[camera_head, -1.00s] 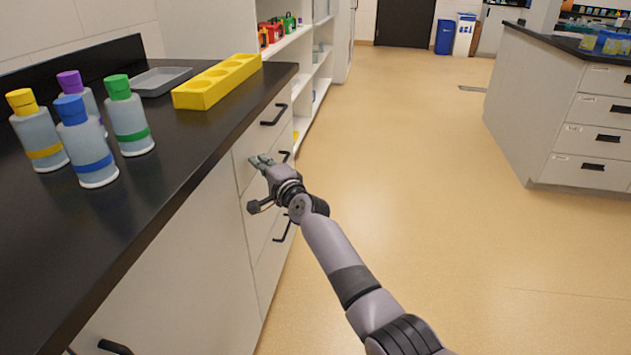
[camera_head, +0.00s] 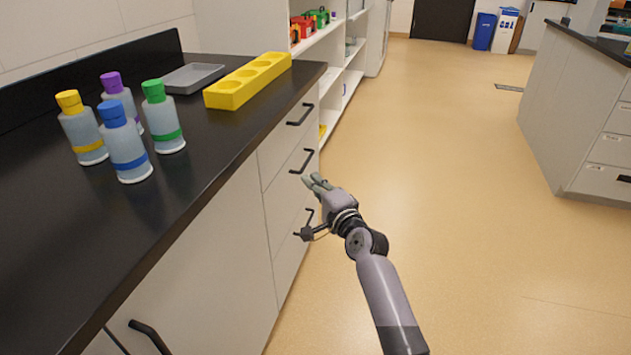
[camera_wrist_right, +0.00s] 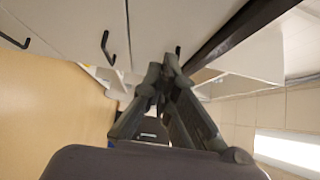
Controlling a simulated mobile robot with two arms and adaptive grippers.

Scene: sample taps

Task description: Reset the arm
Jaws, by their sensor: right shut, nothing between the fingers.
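My right gripper (camera_head: 317,182) is shut and empty. It hangs beside the drawer fronts of the black-topped counter, below the level of the countertop. In the right wrist view my right gripper's fingers (camera_wrist_right: 162,72) are together, with drawer handles beyond them. Whether the fingers touch the drawer front, I cannot tell. My right arm reaches in from the lower right over the open floor. My left gripper is not in view.
The black countertop (camera_head: 190,190) holds blue-, yellow-, purple- and green-capped bottles, a grey tray (camera_head: 193,78) and a yellow rack (camera_head: 248,80) with round holes. Drawer handles (camera_head: 300,114) stick out near my gripper. The floor (camera_head: 450,200) at right is clear up to another cabinet (camera_head: 585,120).

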